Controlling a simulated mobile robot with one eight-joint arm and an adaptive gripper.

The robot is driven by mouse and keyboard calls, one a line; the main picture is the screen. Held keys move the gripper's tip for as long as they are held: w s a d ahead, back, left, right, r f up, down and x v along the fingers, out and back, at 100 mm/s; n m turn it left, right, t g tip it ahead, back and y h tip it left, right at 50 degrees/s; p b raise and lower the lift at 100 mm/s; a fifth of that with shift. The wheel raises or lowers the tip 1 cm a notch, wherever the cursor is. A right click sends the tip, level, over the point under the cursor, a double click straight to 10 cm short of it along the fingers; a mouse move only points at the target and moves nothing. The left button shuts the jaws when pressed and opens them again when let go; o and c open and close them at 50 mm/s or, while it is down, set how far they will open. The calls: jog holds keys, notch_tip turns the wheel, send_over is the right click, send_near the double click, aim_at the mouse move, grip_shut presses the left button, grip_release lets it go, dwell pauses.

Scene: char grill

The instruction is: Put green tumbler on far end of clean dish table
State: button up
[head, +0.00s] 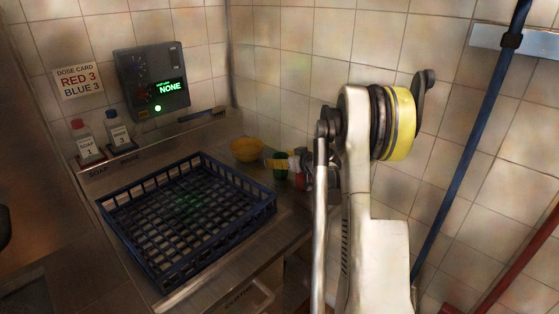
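A small green tumbler (281,172) shows near the back right of the steel counter, just right of a yellow bowl. My gripper (276,163) is at the tumbler's upper edge, at the end of my white arm, which comes in from the right. A yellow-orange part of the gripper overlaps the tumbler in the picture. At this size I cannot tell whether the fingers touch it or are closed around it. The steel counter (226,152) runs along the tiled wall. My arm hides the counter's far right part.
A blue dish rack (245,215) fills the counter's front and middle. A yellow bowl (247,150) stands behind it. A blue pipe (470,150) runs at the right.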

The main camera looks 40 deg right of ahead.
jog(key=shift+r, duration=0.3)
jog(key=d+p+v, duration=0.1)
jog(key=p+v, duration=0.2)
jog(key=v, duration=0.9)
jog(key=s+a+r+n+g+y, duration=0.1)
jog(key=a+r+g, duration=0.15)
jog(key=a, duration=1.05)
jog(key=s+a+r+g+y, duration=0.15)
jog(key=a+r, duration=0.25)
jog(key=a, duration=1)
jog(key=s+a+g+h, duration=0.1)
jog(key=s+a+g, duration=0.1)
jog(key=s+a, duration=1.2)
jog(key=s, duration=0.2)
jog(key=shift+s+a+f+h, duration=0.15)
jog(key=shift+s+f+h, duration=0.05)
jog(key=shift+s+h, duration=0.2)
